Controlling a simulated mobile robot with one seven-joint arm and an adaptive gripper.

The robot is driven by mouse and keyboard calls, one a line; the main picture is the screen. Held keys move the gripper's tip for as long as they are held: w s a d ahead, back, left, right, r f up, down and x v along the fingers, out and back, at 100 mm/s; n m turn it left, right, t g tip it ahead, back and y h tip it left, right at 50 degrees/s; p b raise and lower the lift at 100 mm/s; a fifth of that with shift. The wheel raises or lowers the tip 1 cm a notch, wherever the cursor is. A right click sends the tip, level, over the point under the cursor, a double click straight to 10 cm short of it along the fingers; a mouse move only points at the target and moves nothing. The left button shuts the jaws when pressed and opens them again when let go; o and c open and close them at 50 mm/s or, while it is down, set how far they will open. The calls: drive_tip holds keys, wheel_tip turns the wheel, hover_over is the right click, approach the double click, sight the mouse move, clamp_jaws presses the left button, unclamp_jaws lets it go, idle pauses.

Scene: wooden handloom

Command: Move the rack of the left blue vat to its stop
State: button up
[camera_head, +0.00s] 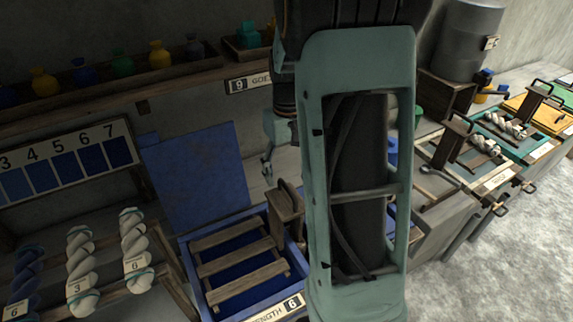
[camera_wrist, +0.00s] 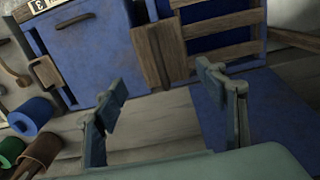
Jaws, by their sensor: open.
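The open left blue vat (camera_head: 207,296) stands on the bench at lower centre in the head view, with a label reading 6 on its front. Its rack (camera_head: 240,262) of wooden slats spans the inside; the slats also show at the top of the wrist view (camera_wrist: 225,22). A wooden block (camera_head: 285,216) with a dark handle stands at the rack's right side; it shows in the wrist view (camera_wrist: 160,52) too. My gripper (camera_head: 268,172) is open and empty, behind and above the block. Its fingers (camera_wrist: 162,78) are spread, with the block beyond them.
A blue panel (camera_head: 200,175) leans behind the vat. A closed blue vat (camera_wrist: 90,45) stands beside it in the wrist view. Twisted skeins (camera_head: 135,245) hang at left. A shelf of small jars (camera_head: 120,75) runs above. My arm hides the centre of the head view.

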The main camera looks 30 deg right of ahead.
sight(287, 188)
wheel_tip(287, 188, down, 7)
drive_tip(key=b, duration=0.4)
drive_tip(key=shift+r, duration=0.2)
drive_tip(key=shift+f, duration=0.1)
drive_tip(key=shift+f+b, duration=0.3)
drive_tip(key=shift+c, duration=0.3)
clamp_jaws()
wheel_tip(287, 188, down, 18)
drive_tip(key=b, duration=1.3)
drive_tip(key=shift+s+f, duration=0.1)
drive_tip(key=shift+f, duration=0.1)
